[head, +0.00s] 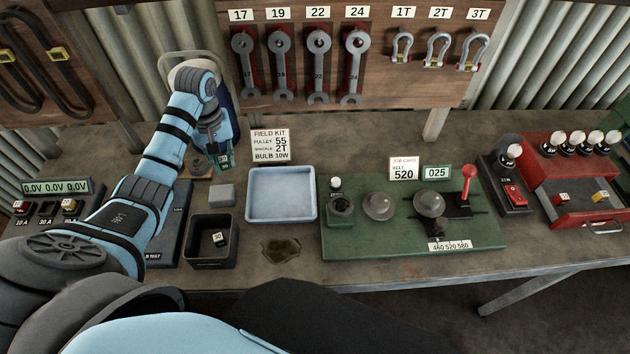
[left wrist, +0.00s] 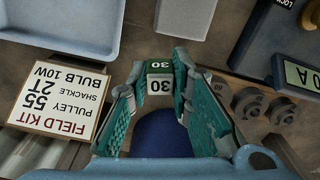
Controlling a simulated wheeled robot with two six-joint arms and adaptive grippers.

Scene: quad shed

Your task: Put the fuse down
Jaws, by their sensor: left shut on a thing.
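My left gripper (head: 222,163) hangs above the back of the bench, left of the field kit card. In the left wrist view its teal finger pads (left wrist: 152,98) are shut on a small fuse (left wrist: 160,80) marked 30, with the fuse at the fingertips. The fuse is held up, clear of the bench. My right gripper is not in view.
A pale blue tray (head: 281,217), empty, stands right of the bin. A grey block (head: 222,194) sits behind the bin. The field kit card (head: 270,144) stands close to the gripper's right. A fuse tester with voltage displays (head: 56,187) is at left. A green test board (head: 400,238) fills the middle.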

